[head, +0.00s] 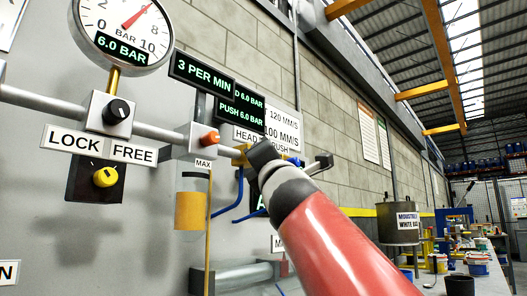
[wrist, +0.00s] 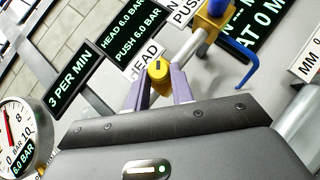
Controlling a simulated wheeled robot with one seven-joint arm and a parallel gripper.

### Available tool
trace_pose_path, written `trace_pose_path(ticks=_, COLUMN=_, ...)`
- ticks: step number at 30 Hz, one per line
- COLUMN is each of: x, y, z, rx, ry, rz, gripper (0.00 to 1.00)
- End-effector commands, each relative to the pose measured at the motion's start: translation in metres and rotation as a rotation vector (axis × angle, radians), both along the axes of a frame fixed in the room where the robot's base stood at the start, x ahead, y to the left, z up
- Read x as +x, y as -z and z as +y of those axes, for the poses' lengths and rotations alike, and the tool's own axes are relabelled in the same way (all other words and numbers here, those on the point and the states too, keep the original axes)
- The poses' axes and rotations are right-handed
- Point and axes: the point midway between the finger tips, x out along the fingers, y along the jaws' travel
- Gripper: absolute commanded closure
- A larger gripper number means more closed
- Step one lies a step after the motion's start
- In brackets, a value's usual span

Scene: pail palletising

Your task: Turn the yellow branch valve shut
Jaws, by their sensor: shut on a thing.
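In the wrist view a yellow valve knob (wrist: 158,70) with a dark mark on its face sits between the two purple fingers of my gripper (wrist: 160,86). The fingers are shut on it, one on each side. The knob is close to the "HEAD" label (wrist: 146,60). In the head view my gripper (head: 262,153) reaches the pipe at the "HEAD" and "PUSH" labels. It hides the knob and the fingertips there. A yellow fitting (head: 238,155) shows just left of it.
A gauge (head: 126,28) reads about 6 bar. Along the pipe are a black knob (head: 116,111) and an orange knob (head: 209,138). Another yellow knob (head: 105,177) sits below the "LOCK" and "FREE" labels. Blue hoses (head: 240,188) hang near my gripper. Display panels (head: 203,72) are above.

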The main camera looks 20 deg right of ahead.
Motion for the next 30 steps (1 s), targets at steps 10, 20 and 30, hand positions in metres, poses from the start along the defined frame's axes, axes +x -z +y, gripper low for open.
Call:
trace_pose_path(ticks=10, x=-0.0013, y=-0.0063, z=0.0027, rx=0.146, ry=-0.003, rz=0.098, gripper=1.0)
trace_pose_path(ticks=20, x=-0.0023, y=-0.0079, z=0.0042, rx=0.322, ry=-0.002, rz=0.214, gripper=1.0)
trace_pose_path(ticks=30, x=-0.0027, y=-0.0077, z=0.0039, rx=0.41, ry=0.0, rz=0.274, gripper=1.0)
